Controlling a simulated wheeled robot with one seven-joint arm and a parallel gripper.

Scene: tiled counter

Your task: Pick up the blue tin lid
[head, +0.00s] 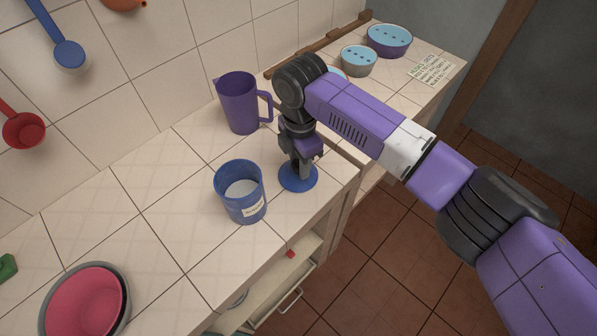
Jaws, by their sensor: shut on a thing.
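The blue tin lid (298,184) is a flat blue disc near the counter's front edge, right of the blue tin. My gripper (300,170) points straight down onto the middle of the lid and is shut on it. The exact grip is small and dark in this view. I cannot tell whether the lid touches the counter or is slightly above it. The blue tin (240,200) stands upright and open beside the lid, with white contents and a pale label on its side.
A purple jug (240,104) stands behind my gripper. Stacked bowls (85,305) sit at the lower left. Blue-topped containers (388,38) and a paper note (430,69) are at the far end. A drawer below the counter stands open. Clear tiles lie left of the tin.

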